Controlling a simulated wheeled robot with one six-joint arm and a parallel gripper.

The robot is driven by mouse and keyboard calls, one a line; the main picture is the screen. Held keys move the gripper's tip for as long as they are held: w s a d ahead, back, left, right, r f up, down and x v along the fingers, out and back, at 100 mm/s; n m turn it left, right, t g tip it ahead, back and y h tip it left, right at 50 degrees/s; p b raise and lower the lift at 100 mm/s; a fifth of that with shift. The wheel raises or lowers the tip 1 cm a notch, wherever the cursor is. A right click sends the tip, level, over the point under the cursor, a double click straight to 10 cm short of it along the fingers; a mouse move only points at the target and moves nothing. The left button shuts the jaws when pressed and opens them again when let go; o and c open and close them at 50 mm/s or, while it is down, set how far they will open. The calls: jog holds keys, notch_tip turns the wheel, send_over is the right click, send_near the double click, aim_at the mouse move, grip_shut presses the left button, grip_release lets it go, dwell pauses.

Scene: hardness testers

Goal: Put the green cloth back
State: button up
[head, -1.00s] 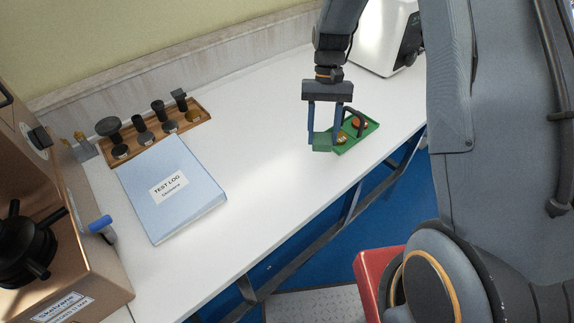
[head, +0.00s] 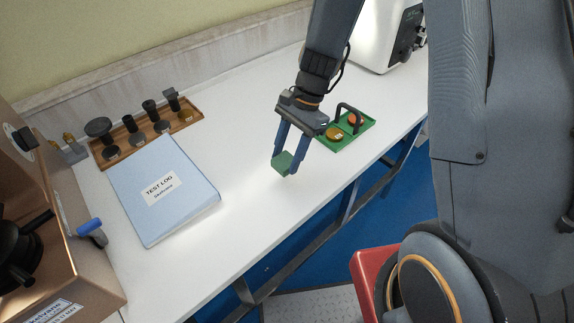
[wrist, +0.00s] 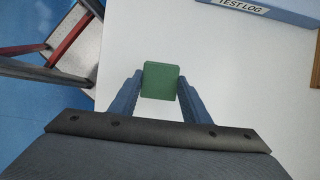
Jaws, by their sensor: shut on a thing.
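The green cloth (head: 284,163) is a small, dark green folded block. My gripper (head: 285,165) is shut on it, with a blue finger on each side. In the head view it is over the white table, to the right of the blue test log and to the left of the green tray. The wrist view also shows the cloth (wrist: 160,80) between my fingertips (wrist: 158,88), with white tabletop around it. The cloth appears held above the table, but the exact height is hard to tell.
The green tray (head: 343,146) with a handle holds orange and yellow round pieces. The blue test log binder (head: 190,215) lies to the left. A wooden rack (head: 150,146) with several dark tools stands behind it. The white tabletop (head: 250,130) between binder and tray is clear.

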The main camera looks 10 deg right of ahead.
aim_at(287, 166)
jog(key=shift+f, duration=2.05)
jog(key=shift+f, duration=0.15)
jog(key=o, duration=1.1)
jog(key=b+v, duration=0.2)
jog(key=v, duration=0.9)
jog(key=shift+s+d+r+n+t+h, duration=0.55)
jog(key=shift+s+d+n, duration=0.9)
jog(key=shift+s+n, duration=0.4)
jog(key=shift+s+d+r+n+t+h, duration=0.45)
jog(key=shift+s+d+n+h, duration=0.2)
jog(key=shift+s+d+n, duration=1.1)
jog(key=shift+s+d+r+n+t+h, duration=0.55)
jog(key=shift+s+d+n, duration=0.6)
jog(key=shift+s+n, duration=0.7)
jog(key=shift+w+f, duration=0.1)
jog(key=shift+w, duration=0.2)
